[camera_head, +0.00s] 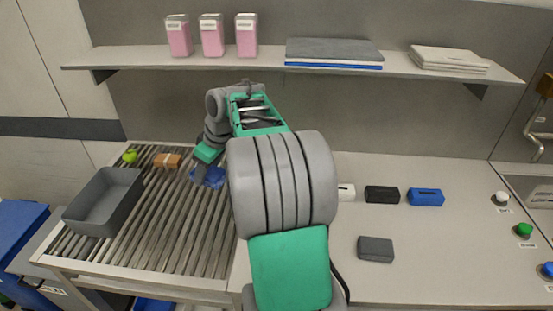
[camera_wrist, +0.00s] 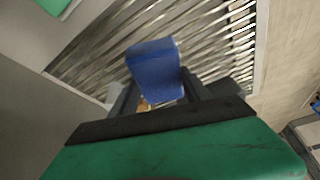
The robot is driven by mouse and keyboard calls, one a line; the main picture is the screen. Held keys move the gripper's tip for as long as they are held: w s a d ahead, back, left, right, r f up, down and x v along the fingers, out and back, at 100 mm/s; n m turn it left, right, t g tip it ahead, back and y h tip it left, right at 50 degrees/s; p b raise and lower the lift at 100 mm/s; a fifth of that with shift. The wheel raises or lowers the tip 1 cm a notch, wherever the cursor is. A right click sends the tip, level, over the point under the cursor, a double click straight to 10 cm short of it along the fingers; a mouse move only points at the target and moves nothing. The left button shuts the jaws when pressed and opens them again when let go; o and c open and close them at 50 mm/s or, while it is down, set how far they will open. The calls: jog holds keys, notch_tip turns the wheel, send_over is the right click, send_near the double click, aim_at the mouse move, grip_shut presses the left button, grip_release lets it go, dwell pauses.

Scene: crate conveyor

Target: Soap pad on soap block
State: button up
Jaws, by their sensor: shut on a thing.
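My gripper (camera_head: 206,165) is over the roller conveyor (camera_head: 185,235), shut on a blue block (camera_head: 207,178). The blue block also shows in the wrist view (camera_wrist: 153,68), between the dark fingers, above the rollers; its lower part is hidden. I cannot tell whether it touches the rollers. On the counter to the right stand a white block (camera_head: 346,193), partly hidden by my arm, a black block (camera_head: 382,194) and another blue block (camera_head: 426,197), with small labels. A dark grey block (camera_head: 376,249) lies nearer. I cannot read which ones are the soap pad and soap block.
A grey crate (camera_head: 79,212) stands on the conveyor's left side. A brown box (camera_head: 167,160) and a green-yellow thing (camera_head: 130,156) lie at its far end. The shelf (camera_head: 270,68) above holds pink bottles (camera_head: 212,36) and folded cloths (camera_head: 448,60). Round buttons (camera_head: 524,230) line the counter's right.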

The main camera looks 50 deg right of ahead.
jog(key=s+d+f+n, duration=0.1)
jog(key=s+d, duration=0.2)
jog(key=d, duration=0.3)
jog(key=s+d+f+n+y, duration=0.1)
jog(key=s+d, duration=0.2)
jog(key=d, duration=0.4)
jog(key=s+d+f+n, duration=0.1)
jog(key=s+d, duration=0.2)
jog(key=d, duration=0.3)
jog(key=shift+g, duration=0.3)
notch_tip(320, 180, down, 6)
jog(key=b, duration=0.5)
jog(key=shift+a, duration=0.15)
jog(key=shift+s+f+b, duration=0.1)
jog(key=shift+f+b, duration=0.3)
jog(key=shift+f, duration=0.25)
notch_tip(320, 180, up, 7)
jog(key=p, duration=0.6)
jog(key=shift+p, duration=0.4)
jog(key=shift+r, duration=0.1)
